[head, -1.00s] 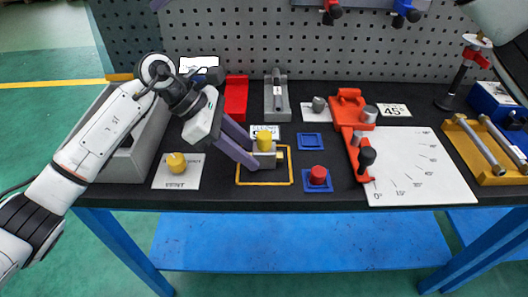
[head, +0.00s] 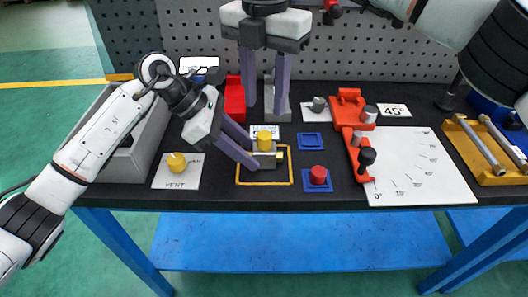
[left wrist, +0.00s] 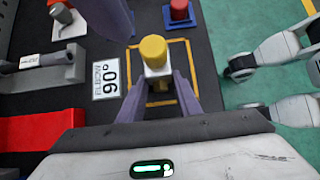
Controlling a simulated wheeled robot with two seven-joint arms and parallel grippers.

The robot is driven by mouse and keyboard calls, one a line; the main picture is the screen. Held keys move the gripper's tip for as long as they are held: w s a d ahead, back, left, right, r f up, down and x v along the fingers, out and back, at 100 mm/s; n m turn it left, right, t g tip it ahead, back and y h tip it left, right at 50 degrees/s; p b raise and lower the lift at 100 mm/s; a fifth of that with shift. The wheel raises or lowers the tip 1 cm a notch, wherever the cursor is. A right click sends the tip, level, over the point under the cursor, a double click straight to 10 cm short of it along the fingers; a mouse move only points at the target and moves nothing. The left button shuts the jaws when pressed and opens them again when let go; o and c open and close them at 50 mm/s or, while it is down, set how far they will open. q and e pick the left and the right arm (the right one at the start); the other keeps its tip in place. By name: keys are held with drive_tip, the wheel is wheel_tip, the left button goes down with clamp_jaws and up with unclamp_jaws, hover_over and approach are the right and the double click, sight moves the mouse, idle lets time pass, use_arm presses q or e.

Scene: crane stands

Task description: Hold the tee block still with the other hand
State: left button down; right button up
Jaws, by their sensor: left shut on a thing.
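My left gripper (head: 254,163) reaches in from the left and is shut on the block. In the left wrist view, the tee block (left wrist: 157,69) stands between the left fingers. My right gripper (head: 266,112) hangs above and behind the block, fingers pointing down and spread apart, with nothing held. One of its fingers seems to show at the top of the left wrist view.
A red block (head: 235,98) and a grey holder (head: 278,98) stand behind. A red knob on a blue pad (head: 317,178), an orange fixture (head: 352,125) and a white angle plate (head: 425,170) lie right. A yellow knob on a white card (head: 177,163) is left.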

sight(264, 134)
wheel_tip(264, 134, down, 8)
drive_tip(key=shift+f, duration=0.1)
idle(0.4)
clamp_jaws()
drive_tip(key=shift+r, duration=0.2)
